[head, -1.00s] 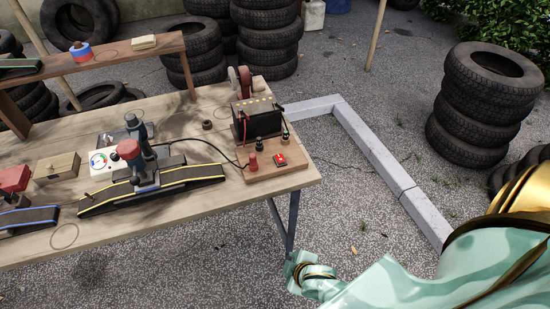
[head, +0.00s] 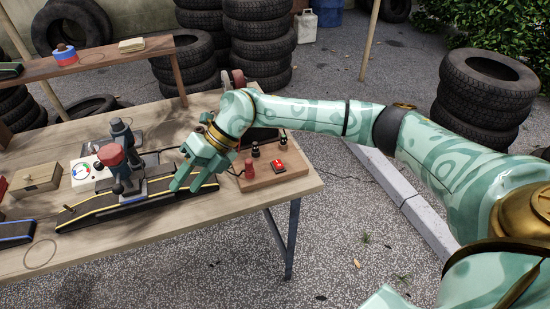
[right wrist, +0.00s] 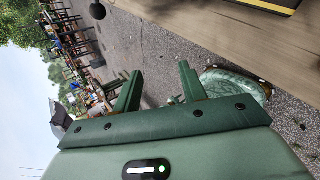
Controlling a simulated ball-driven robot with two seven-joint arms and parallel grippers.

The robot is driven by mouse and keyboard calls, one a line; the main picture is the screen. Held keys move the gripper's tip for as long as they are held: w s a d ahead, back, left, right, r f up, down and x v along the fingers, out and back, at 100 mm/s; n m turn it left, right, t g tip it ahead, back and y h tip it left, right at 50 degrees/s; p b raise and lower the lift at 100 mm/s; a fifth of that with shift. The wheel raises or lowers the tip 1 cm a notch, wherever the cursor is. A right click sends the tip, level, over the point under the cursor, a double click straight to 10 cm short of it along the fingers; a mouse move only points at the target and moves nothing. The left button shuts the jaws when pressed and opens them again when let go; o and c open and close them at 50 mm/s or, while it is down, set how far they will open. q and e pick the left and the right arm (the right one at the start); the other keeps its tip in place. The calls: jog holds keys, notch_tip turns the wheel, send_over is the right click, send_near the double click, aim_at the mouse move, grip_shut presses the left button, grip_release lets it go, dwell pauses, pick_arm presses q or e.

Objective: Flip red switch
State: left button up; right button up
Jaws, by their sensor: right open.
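The red switch (head: 279,166) sits on a small wooden board (head: 262,178) at the right end of the workbench. My left gripper is not in view.
The workbench (head: 150,232) has a black ramp with yellow edges (head: 85,212), a wooden box (head: 37,177) and a gauge panel (head: 82,172). Stacked tyres (head: 484,100) stand at the right. Gravel ground in front of the bench is clear.

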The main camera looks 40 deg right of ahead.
aim_at(277, 161)
jog(key=w+d+r+h, duration=0.1)
jog(key=d+h, duration=0.1)
jog(key=d, duration=0.3)
jog(key=w+d+r+m+h, duration=0.1)
jog(key=d+h, duration=0.1)
jog(key=d, duration=0.3)
jog(key=w+d+r+m+h, duration=0.1)
jog(key=d+h, duration=0.1)
jog(key=d, duration=0.3)
jog(key=shift+w+d+r+b, duration=0.1)
jog(key=shift+d+r+b, duration=0.05)
jog(key=shift+d+b, duration=0.2)
jog(key=d+r+m+h, duration=0.2)
jog(key=d+r+h, duration=0.15)
jog(key=d, duration=0.55)
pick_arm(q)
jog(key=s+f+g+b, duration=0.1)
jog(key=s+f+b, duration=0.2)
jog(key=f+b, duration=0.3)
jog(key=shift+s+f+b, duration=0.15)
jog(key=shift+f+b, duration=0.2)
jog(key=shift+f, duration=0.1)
pick_arm(e)
jog(key=shift+m, duration=0.3)
jog(key=f, duration=1.5)
jog(key=shift+s+a+f, duration=0.15)
jog(key=shift+s+f, duration=0.05)
